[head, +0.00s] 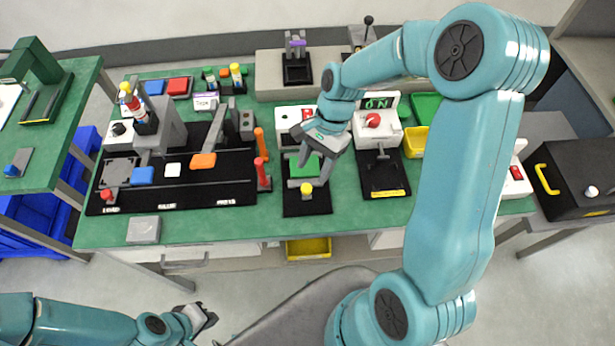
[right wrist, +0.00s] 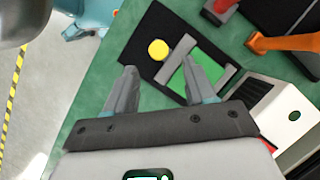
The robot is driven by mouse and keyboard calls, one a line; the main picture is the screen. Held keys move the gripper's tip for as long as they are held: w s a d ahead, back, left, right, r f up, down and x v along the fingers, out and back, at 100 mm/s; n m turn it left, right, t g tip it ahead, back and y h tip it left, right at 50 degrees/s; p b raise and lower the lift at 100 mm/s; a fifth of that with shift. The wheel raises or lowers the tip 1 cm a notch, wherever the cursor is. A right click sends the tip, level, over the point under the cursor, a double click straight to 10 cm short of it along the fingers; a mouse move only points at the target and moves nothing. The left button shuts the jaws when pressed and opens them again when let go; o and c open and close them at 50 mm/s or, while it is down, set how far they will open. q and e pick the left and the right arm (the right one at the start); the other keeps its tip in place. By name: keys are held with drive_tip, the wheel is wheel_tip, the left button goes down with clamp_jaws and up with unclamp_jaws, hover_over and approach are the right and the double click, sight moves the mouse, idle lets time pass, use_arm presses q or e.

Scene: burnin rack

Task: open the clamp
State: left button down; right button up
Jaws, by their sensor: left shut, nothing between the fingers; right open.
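A clamp with a round yellow knob (head: 306,188) and a grey bar stands on a black base plate (head: 318,206) at the front middle of the bench. A green board (head: 305,166) lies behind the bar. In the right wrist view the yellow knob (right wrist: 158,49) is beyond the fingertips, beside the grey bar (right wrist: 178,57). The bar lies along the edge of the green board (right wrist: 207,68). My right gripper (head: 313,172) is open and empty above the clamp; its fingers partly cover the board. My left gripper (head: 205,320) is shut and empty, low in front of the bench.
Left of the clamp are a red-handled lever (head: 262,172) and an orange-handled one (head: 259,138). A white box with a red knob (head: 373,120) stands right. A yellow bin (head: 308,248) is below the front edge. A grey block (head: 143,230) sits front left.

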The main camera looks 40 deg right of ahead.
sight(307, 187)
drive_tip(key=x, duration=0.4)
drive_tip(key=shift+s+a+r, duration=0.1)
drive_tip(key=shift+s+a, duration=0.15)
drive_tip(key=shift+s, duration=0.1)
drive_tip(key=shift+w+f, duration=0.25)
drive_tip(key=shift+f, duration=0.35)
drive_tip(key=shift+s+a+r, duration=0.15)
drive_tip(key=shift+s, duration=0.05)
drive_tip(key=shift+c, duration=0.4)
drive_tip(key=shift+w, duration=0.1)
clamp_jaws()
